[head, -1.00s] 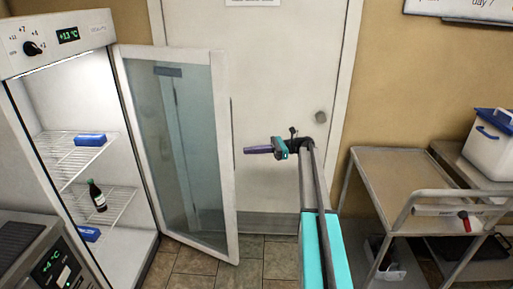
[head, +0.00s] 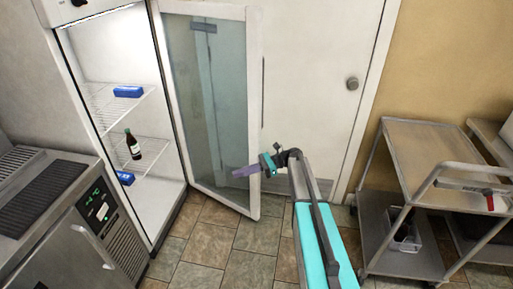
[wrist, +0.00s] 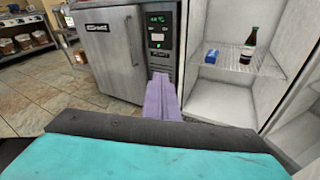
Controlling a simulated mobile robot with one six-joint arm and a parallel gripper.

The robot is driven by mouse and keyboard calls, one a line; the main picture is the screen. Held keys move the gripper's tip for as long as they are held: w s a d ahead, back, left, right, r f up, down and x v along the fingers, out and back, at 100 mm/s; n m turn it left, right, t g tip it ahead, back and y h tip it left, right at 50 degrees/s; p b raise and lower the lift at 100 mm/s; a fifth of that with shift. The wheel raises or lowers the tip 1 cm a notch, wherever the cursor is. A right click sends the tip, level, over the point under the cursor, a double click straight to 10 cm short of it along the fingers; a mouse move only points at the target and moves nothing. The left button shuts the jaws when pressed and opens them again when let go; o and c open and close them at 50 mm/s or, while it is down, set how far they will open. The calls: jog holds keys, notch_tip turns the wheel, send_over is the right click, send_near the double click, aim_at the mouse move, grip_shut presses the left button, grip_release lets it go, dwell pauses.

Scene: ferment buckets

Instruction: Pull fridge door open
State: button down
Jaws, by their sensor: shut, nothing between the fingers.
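The fridge door (head: 252,120), a glass pane in a white frame, stands swung wide open to the right of the lit fridge (head: 160,205). My gripper (head: 238,172), with purple fingers, is shut and empty. In the head view its fingers overlap the lower right part of the door frame; I cannot tell whether they touch it. In the wrist view the shut fingers (wrist: 162,98) point toward the floor unit beside the fridge, with the open fridge interior (wrist: 225,100) to their right. No door handle is clearly visible.
A steel undercounter unit (head: 75,245) stands left of the fridge. A bottle (head: 133,146) and blue boxes (head: 128,91) sit on the wire shelves. A metal cart (head: 425,145) stands at right. A closed white room door (head: 310,80) is behind. Tiled floor in front is free.

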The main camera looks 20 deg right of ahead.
jog(key=s+a+f+n+g+h, duration=0.2)
jog(key=s+a+f, duration=0.3)
jog(key=s+f, duration=0.35)
jog(key=s+a+f+n+g+h, duration=0.2)
jog(key=s+a+f, duration=0.4)
jog(key=s, duration=0.4)
jog(key=s+a+f+n+g+h, duration=0.2)
jog(key=s+a+f, duration=0.2)
jog(key=s+f, duration=0.55)
jog(key=s+d+f+n+g+h, duration=0.1)
jog(key=s+f+n+h, duration=0.1)
jog(key=s, duration=0.5)
jog(key=s+d+f+n+h, duration=0.2)
jog(key=s+n+h, duration=0.1)
jog(key=s, duration=0.4)
jog(key=s+d+f+n+h, duration=0.2)
jog(key=s+d+n+h, duration=0.3)
jog(key=s+d+n, duration=0.2)
jog(key=shift+d+n+t, duration=0.3)
jog(key=shift+d+n, duration=0.65)
jog(key=shift+n, duration=0.55)
